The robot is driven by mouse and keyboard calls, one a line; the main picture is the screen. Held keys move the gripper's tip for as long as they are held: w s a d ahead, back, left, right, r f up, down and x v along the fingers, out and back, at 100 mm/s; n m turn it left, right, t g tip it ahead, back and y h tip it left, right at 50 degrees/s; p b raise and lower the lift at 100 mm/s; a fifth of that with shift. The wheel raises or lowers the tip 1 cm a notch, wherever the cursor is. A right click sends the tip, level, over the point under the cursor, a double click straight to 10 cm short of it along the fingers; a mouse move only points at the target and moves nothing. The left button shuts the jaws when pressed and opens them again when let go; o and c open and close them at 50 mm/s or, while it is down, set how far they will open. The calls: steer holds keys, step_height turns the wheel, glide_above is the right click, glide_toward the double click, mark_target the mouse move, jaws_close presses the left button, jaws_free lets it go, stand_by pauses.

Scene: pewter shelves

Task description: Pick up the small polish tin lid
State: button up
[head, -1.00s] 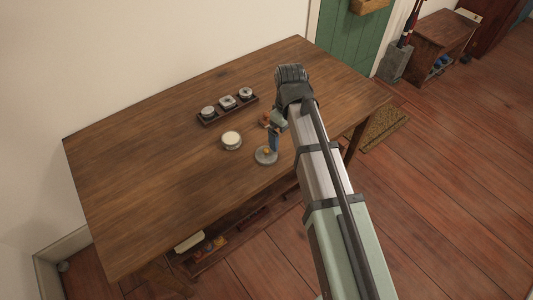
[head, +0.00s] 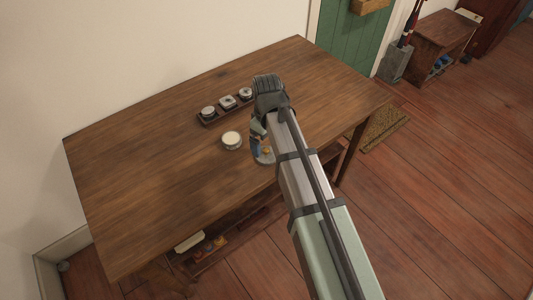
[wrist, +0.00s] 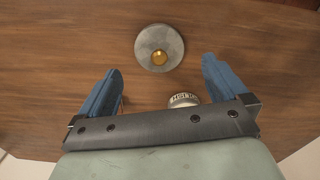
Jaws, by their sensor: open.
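The small polish tin lid is a grey round disc with a brass knob; in the wrist view the lid (wrist: 147,57) lies on the table just beyond my fingertips, roughly centred between them. In the head view the lid (head: 264,161) is partly hidden behind my gripper (head: 258,141). In the wrist view my gripper (wrist: 160,65) has its two blue fingers spread wide, with nothing held. A small tin with a lettered side (wrist: 183,99) shows close to the gripper's palm, partly covered by it. An open round tin with pale contents (head: 231,139) stands left of my gripper.
A dark narrow tray (head: 205,122) with three small lidded tins stands farther back on the wooden table (head: 150,165). The table's left part is clear. A low shelf (head: 215,259) below holds small items.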

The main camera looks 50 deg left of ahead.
mark_target(267, 149)
steer(key=shift+w+f, duration=0.1)
steer(key=shift+f, duration=2.75)
steer(key=shift+c, duration=0.3)
steer(key=c, duration=0.8)
